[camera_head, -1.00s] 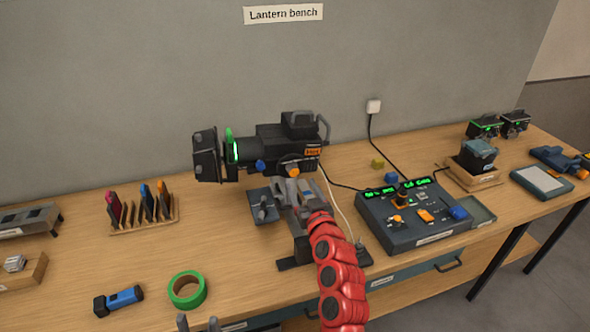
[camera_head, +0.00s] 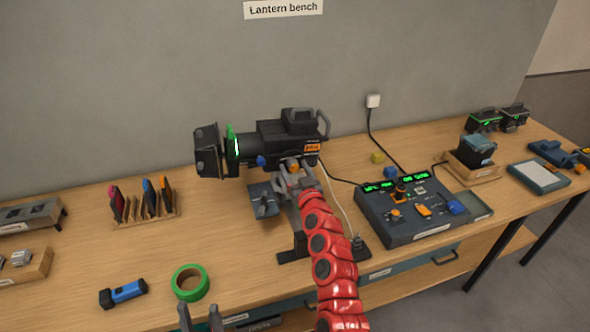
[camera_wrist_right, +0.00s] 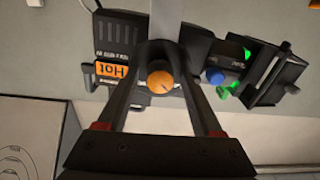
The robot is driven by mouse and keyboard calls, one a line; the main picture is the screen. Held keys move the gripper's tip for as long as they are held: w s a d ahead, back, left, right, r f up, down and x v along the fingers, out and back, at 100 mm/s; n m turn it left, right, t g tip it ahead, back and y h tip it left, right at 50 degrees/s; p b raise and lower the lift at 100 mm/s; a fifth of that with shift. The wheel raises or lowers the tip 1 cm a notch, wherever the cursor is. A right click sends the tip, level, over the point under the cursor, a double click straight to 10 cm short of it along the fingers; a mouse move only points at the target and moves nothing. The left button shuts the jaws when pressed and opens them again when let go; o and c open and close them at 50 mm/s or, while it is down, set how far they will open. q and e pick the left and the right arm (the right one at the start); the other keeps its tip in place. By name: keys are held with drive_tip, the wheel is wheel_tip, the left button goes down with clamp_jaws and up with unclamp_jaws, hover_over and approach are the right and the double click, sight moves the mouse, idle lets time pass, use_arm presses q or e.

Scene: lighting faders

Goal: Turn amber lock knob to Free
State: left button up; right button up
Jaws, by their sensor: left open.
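The amber lock knob (camera_head: 293,167) is on the side of the black lantern (camera_head: 280,138), partly covered by my right gripper (camera_head: 288,181) in the head view. In the right wrist view the round amber knob (camera_wrist_right: 160,82) lies between the fingers of my right gripper (camera_wrist_right: 165,60). The fingers stand apart with a gap around the knob. The knob's Free marking cannot be read. My left gripper (camera_head: 201,318) is at the bottom edge of the head view, open and empty, far from the lantern.
A blue knob (camera_head: 261,161) is left of the amber one. An orange Hot label (camera_head: 312,148) is on the lantern. A fader console (camera_head: 415,228) stands to the right. Green tape (camera_head: 177,285) and a blue torch (camera_head: 123,294) lie on the bench (camera_head: 110,258) at front left.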

clamp_jaws()
idle(0.3)
drive_tip(key=m, duration=0.4)
drive_tip(key=shift+f+b, duration=0.1)
drive_tip(key=shift+b, duration=0.3)
drive_tip(key=m, duration=0.4)
drive_tip(key=shift+m, duration=0.3)
drive_tip(key=m, duration=0.4)
drive_tip(key=m+p, duration=0.1)
drive_tip(key=m, duration=0.4)
drive_tip(key=shift+m, duration=0.3)
